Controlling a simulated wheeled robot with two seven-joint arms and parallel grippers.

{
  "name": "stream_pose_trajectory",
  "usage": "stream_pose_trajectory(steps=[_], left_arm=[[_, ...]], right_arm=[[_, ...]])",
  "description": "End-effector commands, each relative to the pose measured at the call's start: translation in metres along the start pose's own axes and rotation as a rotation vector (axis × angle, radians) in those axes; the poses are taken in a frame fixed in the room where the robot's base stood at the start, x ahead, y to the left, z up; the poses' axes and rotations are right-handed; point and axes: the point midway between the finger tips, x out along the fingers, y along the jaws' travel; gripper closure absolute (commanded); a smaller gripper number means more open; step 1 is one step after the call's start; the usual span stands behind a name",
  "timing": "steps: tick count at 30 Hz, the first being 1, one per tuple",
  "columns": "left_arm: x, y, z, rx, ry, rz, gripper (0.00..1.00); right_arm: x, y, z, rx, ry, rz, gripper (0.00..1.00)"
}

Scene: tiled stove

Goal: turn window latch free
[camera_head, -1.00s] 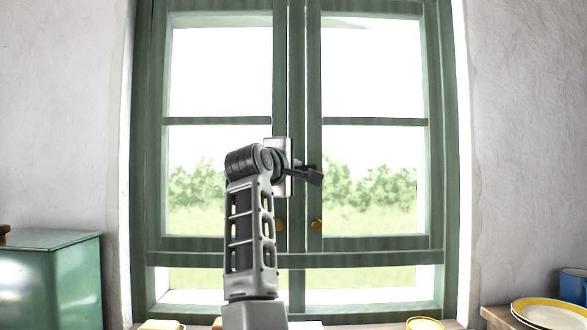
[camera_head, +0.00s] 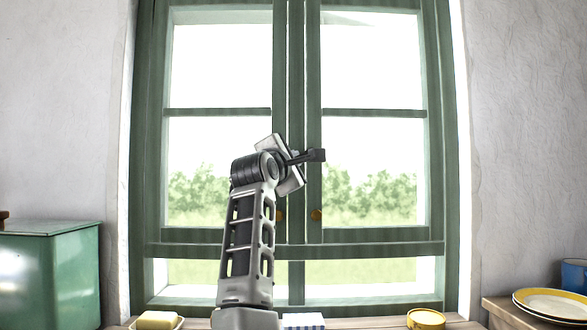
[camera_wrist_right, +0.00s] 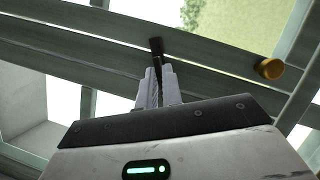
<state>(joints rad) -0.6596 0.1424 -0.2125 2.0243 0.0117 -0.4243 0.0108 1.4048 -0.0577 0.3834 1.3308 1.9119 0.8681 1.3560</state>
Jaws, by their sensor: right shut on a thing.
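The green double window (camera_head: 313,120) is closed, its two sashes meeting at the middle. My right gripper (camera_wrist_right: 159,82) is shut on the window latch (camera_wrist_right: 156,46), a small dark piece between its fingertips. The latch crosses the dark green centre frame in the wrist view. In the head view the right hand (camera_head: 293,178) is in front of the centre frame and tilted, top to the left. My left gripper is not in view.
Brass knobs sit below the hand; the right one (camera_head: 316,215) also shows in the wrist view (camera_wrist_right: 270,68). The sill holds a butter dish (camera_head: 158,321), a checked cloth (camera_head: 303,321) and a yellow pot (camera_head: 426,320). Plates (camera_head: 550,303) stand right, a green cabinet (camera_head: 75,270) left.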

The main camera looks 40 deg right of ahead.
Motion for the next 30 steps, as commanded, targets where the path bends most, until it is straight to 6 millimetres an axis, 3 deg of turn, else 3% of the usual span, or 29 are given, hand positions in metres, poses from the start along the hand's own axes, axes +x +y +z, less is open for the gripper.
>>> stream_pose_trajectory(steps=[7, 30], left_arm=[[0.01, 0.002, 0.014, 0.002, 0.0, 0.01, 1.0], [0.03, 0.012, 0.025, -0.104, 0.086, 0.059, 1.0]], right_arm=[[-0.001, -0.008, -0.002, -0.214, 0.002, 0.088, 1.0], [0.002, -0.013, 0.001, -0.85, 0.005, 0.348, 1.0]])
